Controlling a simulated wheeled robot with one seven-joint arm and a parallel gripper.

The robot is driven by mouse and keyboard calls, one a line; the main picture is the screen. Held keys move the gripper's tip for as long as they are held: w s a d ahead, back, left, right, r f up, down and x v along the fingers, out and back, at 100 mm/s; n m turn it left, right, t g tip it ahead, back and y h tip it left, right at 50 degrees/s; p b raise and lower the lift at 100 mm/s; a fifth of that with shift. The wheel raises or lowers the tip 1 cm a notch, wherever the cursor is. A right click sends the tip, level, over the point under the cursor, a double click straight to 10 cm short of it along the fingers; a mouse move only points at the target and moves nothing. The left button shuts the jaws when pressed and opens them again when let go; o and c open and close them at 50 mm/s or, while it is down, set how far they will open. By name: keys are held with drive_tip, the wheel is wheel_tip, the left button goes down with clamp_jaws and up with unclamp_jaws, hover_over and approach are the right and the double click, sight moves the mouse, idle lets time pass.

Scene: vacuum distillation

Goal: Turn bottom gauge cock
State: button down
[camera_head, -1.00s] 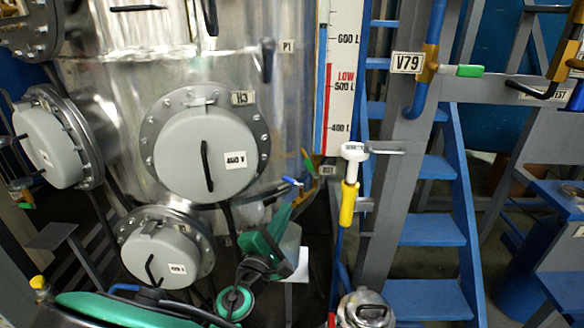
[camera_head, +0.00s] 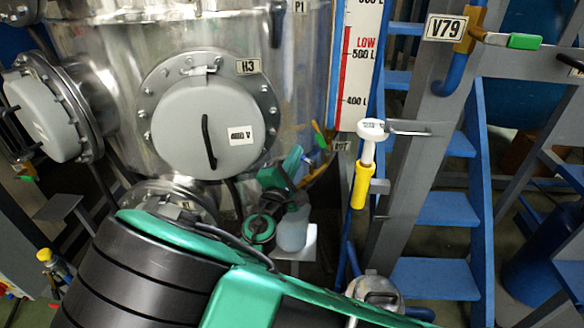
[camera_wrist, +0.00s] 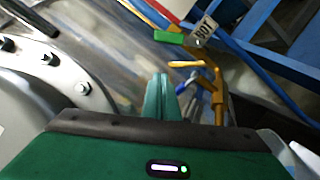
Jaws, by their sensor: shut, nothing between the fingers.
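The bottom gauge cock shows in the wrist view as brass fittings (camera_wrist: 219,95) with a green lever (camera_wrist: 170,37), beside a white tag reading BOT (camera_wrist: 203,29). A blue-tipped lever (camera_wrist: 187,84) sits lower on the same fittings. In the head view, the green lever (camera_head: 319,134) is small, just left of the BOT tag (camera_head: 341,146), under the level gauge. My gripper (camera_wrist: 160,76) is shut and empty, its green fingers together, pointing toward the fittings. In the head view my gripper (camera_head: 296,153) is just below and left of the green lever. Contact cannot be told.
The steel vessel with the H3 manhole (camera_head: 207,125) stands to the left. The level gauge (camera_head: 357,75) is above, with a white-and-yellow fitting (camera_head: 366,165) at right. A blue stair (camera_head: 440,230) stands further right. My arm covers the lower front.

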sight(323, 145)
drive_tip(key=d, duration=0.1)
drive_tip(key=d+r, duration=0.2)
drive_tip(key=shift+w+d, duration=0.15)
drive_tip(key=shift+d, duration=0.2)
